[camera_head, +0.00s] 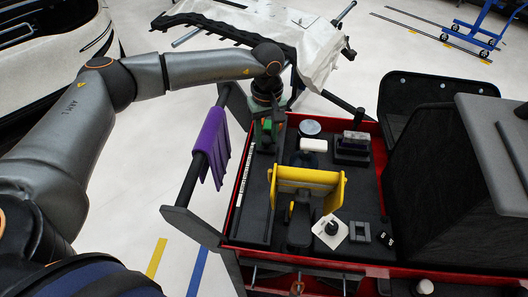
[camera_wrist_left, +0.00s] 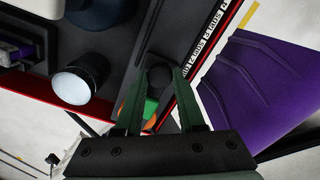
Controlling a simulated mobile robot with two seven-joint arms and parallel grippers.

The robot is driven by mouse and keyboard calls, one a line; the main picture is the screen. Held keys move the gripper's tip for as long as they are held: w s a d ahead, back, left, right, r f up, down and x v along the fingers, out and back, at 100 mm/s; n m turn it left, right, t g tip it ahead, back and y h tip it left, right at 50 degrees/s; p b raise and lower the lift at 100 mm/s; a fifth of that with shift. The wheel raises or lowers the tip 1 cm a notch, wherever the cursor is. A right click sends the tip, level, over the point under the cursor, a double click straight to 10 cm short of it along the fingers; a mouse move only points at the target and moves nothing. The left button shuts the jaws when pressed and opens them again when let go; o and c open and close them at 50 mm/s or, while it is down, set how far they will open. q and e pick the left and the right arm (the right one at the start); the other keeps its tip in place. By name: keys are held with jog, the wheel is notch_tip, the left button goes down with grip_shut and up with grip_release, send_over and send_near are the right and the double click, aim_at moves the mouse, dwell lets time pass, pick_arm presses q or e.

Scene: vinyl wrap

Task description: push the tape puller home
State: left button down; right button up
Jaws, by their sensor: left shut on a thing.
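My left gripper (camera_head: 267,117) reaches down at the back left corner of the red-rimmed tool tray (camera_head: 233,217). In the left wrist view, its dark green fingers (camera_wrist_left: 160,98) are closed around a small dark, round-ended piece (camera_wrist_left: 160,78), which looks like the tape puller; I cannot be sure. Green and orange parts show just behind it between the fingers. The piece sits at the tray's dark inner floor, near the ruler; the fingers hide much of it, so I cannot tell how it is seated. My right gripper is not in view.
The tray holds a yellow holder (camera_head: 310,180), a black-and-white roll (camera_head: 312,145), dark blocks (camera_head: 352,147) and a white square piece (camera_head: 330,231). A purple cloth (camera_head: 212,143) hangs on the left rail. A large dark bin (camera_head: 440,170) stands at right.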

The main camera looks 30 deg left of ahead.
aim_at(266, 137)
pick_arm(q)
jog(key=shift+w+a+r, duration=0.1)
jog(key=shift+w, duration=0.2)
jog(key=c, duration=0.5)
grip_release()
notch_tip(266, 137, up, 12)
jog(key=shift+r+b, duration=0.2)
jog(key=shift+b, duration=0.15)
dwell(0.3)
